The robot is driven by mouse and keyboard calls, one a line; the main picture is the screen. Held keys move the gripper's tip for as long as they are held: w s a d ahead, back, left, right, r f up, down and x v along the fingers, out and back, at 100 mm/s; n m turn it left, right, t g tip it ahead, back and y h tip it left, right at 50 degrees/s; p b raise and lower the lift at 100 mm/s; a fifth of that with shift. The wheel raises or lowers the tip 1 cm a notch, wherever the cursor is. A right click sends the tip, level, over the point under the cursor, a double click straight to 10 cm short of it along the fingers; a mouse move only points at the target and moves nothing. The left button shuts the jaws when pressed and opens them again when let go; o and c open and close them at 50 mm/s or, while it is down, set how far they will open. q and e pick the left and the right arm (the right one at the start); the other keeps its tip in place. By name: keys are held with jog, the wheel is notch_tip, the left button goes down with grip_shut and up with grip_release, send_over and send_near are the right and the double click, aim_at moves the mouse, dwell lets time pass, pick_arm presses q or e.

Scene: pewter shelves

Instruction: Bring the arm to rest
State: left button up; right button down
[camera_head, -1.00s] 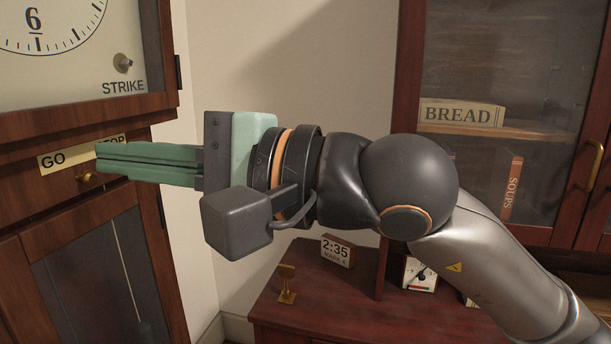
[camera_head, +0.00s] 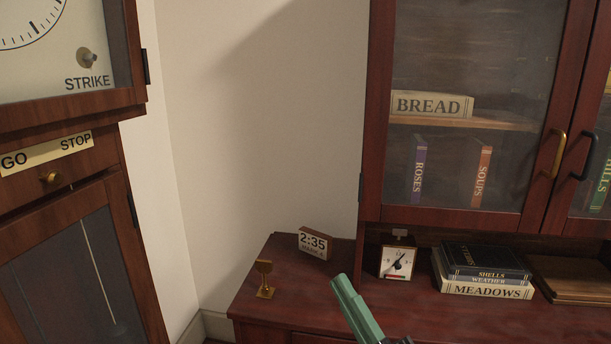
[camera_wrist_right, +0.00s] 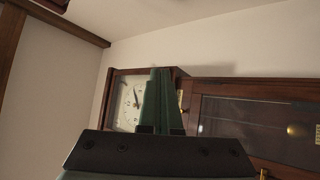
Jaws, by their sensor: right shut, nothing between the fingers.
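My right gripper (camera_head: 347,290) shows at the bottom of the head view, its green fingers pointing up and to the left in front of the cabinet's counter. The fingers are together and hold nothing. In the right wrist view the shut fingers (camera_wrist_right: 160,85) point up the middle of the picture, with a clock face behind them. Most of my right arm is below the head view. My left gripper is in neither view.
A tall clock case (camera_head: 70,195) with a GO/STOP plate (camera_head: 45,152) stands at left. The counter (camera_head: 290,310) holds a 2:35 block (camera_head: 315,243), a brass piece (camera_head: 265,279), a small dial (camera_head: 396,262) and stacked books (camera_head: 485,271). Glass cabinet doors (camera_head: 460,60) are shut above.

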jog(key=s+d+f+m+g+h, duration=0.25)
jog(key=f+m, duration=0.25)
jog(key=f, duration=0.3)
jog(key=s+d+f+m+g+h, duration=0.1)
jog(key=s+d+f+m+h, duration=0.2)
jog(key=f+m, duration=0.35)
jog(key=s+d+f+m+g+h, duration=0.2)
jog(key=s+d+f+m+h, duration=0.15)
jog(key=f, duration=0.65)
pick_arm(q)
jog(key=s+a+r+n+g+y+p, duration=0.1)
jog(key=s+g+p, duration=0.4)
jog(key=p, duration=1.6)
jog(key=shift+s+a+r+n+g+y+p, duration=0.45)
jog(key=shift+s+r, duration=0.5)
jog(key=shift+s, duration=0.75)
pick_arm(e)
jog(key=s+d+r+m+g+h, duration=0.1)
jog(key=s+d+r+m+g, duration=0.1)
jog(key=s+g, duration=0.3)
jog(key=shift+s+r+m+g, duration=0.35)
jog(key=shift+s+m, duration=0.05)
jog(key=shift+s, duration=1)
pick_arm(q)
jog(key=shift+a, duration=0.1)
pick_arm(e)
jog(key=shift+d, duration=0.1)
